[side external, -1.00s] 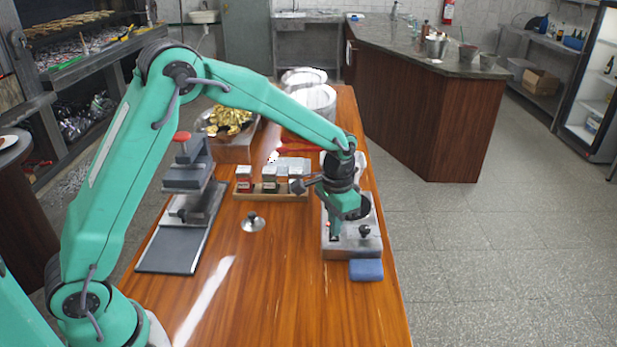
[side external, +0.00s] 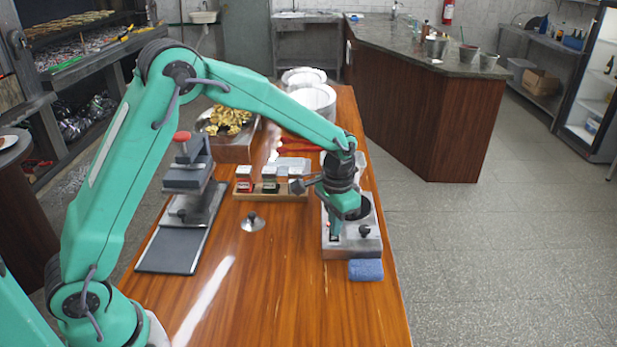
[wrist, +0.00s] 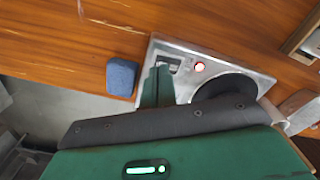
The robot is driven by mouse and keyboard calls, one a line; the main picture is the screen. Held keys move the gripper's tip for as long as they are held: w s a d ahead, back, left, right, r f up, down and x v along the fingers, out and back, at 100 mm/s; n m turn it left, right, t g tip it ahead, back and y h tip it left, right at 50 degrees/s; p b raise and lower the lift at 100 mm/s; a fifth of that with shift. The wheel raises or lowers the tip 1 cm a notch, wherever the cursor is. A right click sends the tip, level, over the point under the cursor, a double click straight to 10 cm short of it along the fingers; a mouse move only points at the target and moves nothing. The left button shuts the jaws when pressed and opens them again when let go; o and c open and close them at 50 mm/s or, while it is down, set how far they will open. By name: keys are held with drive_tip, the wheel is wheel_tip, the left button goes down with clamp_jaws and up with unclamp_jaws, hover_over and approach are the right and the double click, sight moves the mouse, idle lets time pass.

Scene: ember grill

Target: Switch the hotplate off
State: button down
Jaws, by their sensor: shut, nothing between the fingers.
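The hotplate (side external: 345,248) is a metal box at the right edge of the wooden table. Its round black plate (wrist: 226,88) is partly hidden by my gripper in the wrist view. My gripper (side external: 336,239) is shut and empty, pointing down at the front left of the hotplate. In the wrist view its fingertips (wrist: 162,70) are beside the switch; I cannot tell whether they touch it.
A blue sponge (side external: 366,270) lies just in front of the hotplate. A rack of small jars (side external: 270,190) stands to its left. A small metal lid-like piece (side external: 253,223) and a press (side external: 185,215) are further left. The table's front middle is clear.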

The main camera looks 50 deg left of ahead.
sight(333, 239)
drive_tip(key=shift+f, duration=0.95)
idle(1.1)
drive_tip(key=shift+r, duration=3.55)
drive_tip(key=shift+r, duration=0.1)
drive_tip(key=s+a+r+n+t, duration=0.1)
drive_tip(key=s+a+r+t, duration=0.25)
drive_tip(key=s+r, duration=0.75)
drive_tip(key=s+a+n+t, duration=0.1)
drive_tip(key=s+a, duration=0.1)
drive_tip(key=s, duration=0.5)
drive_tip(key=s+a+r+n+t, duration=0.1)
drive_tip(key=s, duration=0.7)
drive_tip(key=shift+a, duration=0.35)
